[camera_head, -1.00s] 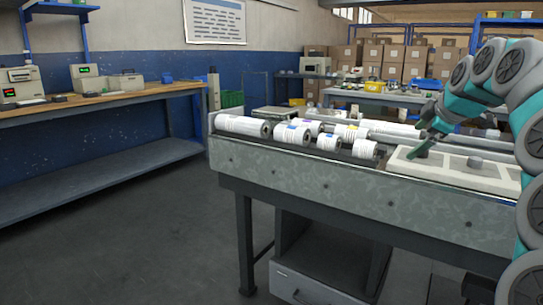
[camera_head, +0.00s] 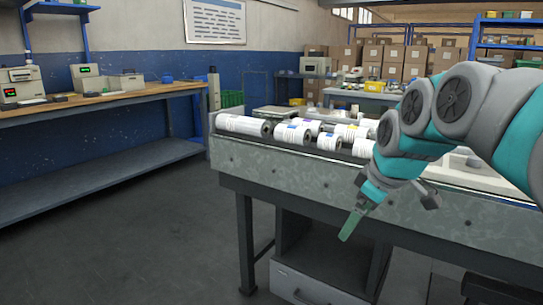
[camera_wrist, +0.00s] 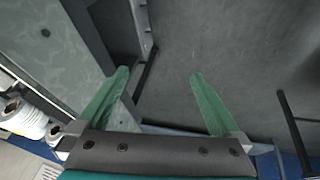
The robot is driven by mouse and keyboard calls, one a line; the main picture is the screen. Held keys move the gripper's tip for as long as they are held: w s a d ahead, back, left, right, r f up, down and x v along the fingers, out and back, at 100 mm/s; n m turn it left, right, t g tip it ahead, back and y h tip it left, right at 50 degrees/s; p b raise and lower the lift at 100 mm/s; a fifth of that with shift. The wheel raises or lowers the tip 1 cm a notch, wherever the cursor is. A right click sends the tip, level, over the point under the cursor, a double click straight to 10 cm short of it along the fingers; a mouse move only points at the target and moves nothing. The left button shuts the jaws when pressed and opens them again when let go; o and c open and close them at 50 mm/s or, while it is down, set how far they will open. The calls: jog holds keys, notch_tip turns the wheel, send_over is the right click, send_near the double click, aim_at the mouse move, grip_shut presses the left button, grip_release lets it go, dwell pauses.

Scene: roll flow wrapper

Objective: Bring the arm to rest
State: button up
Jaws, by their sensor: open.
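My arm, teal and grey, reaches in from the right in the head view. My gripper (camera_head: 352,222) hangs in front of the near metal side of the workbench (camera_head: 290,178), pointing down and to the left. In the wrist view, its two green fingers (camera_wrist: 160,95) are spread wide with nothing between them. Beyond the fingers I see the grey floor (camera_wrist: 225,45) and part of the bench.
White label rolls (camera_head: 290,134) lie on the bench top, partly behind my arm. A pale tray (camera_head: 470,178) is mostly hidden by my arm. A drawer unit (camera_head: 318,285) stands under the bench. Open floor (camera_head: 140,235) lies to the left, before a wooden-topped table (camera_head: 110,97).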

jog(key=s+a+f+m+g, duration=0.1)
jog(key=s+f+m+g, duration=0.1)
jog(key=s+f, duration=0.4)
jog(key=s+f+m+g+h, duration=0.1)
jog(key=s+f+m, duration=0.3)
jog(key=s, duration=1)
jog(key=s+a+f+m+g, duration=0.1)
jog(key=s+f+m+g, duration=0.2)
jog(key=s+f, duration=0.6)
jog(key=shift+s+a+h, duration=0.3)
jog(key=shift+s+h, duration=0.1)
jog(key=shift+s, duration=0.2)
